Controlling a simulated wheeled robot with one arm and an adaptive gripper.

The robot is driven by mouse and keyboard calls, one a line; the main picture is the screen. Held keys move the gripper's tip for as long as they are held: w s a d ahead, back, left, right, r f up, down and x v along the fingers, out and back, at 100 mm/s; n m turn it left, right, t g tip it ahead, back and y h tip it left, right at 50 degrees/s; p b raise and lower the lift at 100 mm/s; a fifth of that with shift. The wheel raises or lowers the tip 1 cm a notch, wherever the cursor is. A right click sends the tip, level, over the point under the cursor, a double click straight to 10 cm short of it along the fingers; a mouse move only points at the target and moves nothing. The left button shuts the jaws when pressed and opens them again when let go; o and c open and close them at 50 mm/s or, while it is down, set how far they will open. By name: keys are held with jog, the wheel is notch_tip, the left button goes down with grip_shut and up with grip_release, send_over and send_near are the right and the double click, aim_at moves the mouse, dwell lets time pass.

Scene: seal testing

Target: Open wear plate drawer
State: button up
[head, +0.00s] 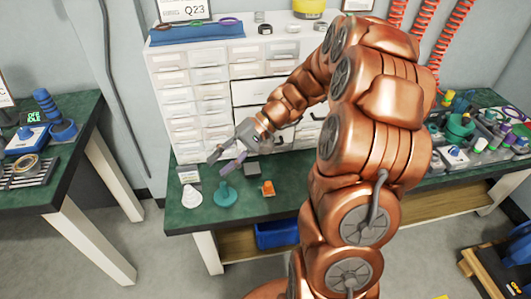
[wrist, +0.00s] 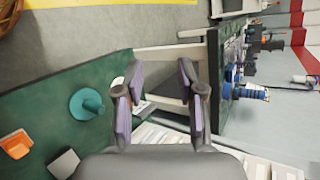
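A white drawer cabinet (head: 200,90) stands on the green-topped bench, with columns of small clear-fronted drawers and wider white drawers (head: 262,92) in its middle. I cannot read which one is the wear plate drawer. My gripper (head: 226,157) is in front of the cabinet's lower small drawers, above the bench, pointing left and down. Its fingers are apart and empty, as the wrist view (wrist: 158,97) also shows. Part of the cabinet (wrist: 160,135) shows low in the wrist view, beside the gripper. My arm hides the cabinet's right side.
On the bench (head: 300,170) below my gripper stand a teal round-based piece (head: 225,195), a white cone-like piece (head: 191,197) and an orange block (head: 268,188). A second bench (head: 60,175) stands left across a gap. Red coiled hoses (head: 458,40) hang at right.

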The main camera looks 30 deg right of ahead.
jog(key=w+d+f+m+t+b, duration=0.35)
jog(key=d+f+t, duration=0.35)
jog(key=d, duration=0.7)
jog(key=w+d+f+m+t+b, duration=0.3)
jog(key=w+d+f+t+b, duration=0.15)
jog(key=d+f, duration=0.65)
jog(key=shift+w+a+r, duration=0.25)
jog(key=shift+w+a, duration=0.3)
jog(key=shift+w, duration=0.4)
jog(key=shift+w+a+r, duration=0.2)
jog(key=shift+w+a, duration=0.4)
jog(key=shift+w, duration=0.3)
jog(key=shift+w+a+r, duration=0.25)
jog(key=shift+w+a, duration=0.3)
jog(key=shift+w, duration=0.4)
grip_shut()
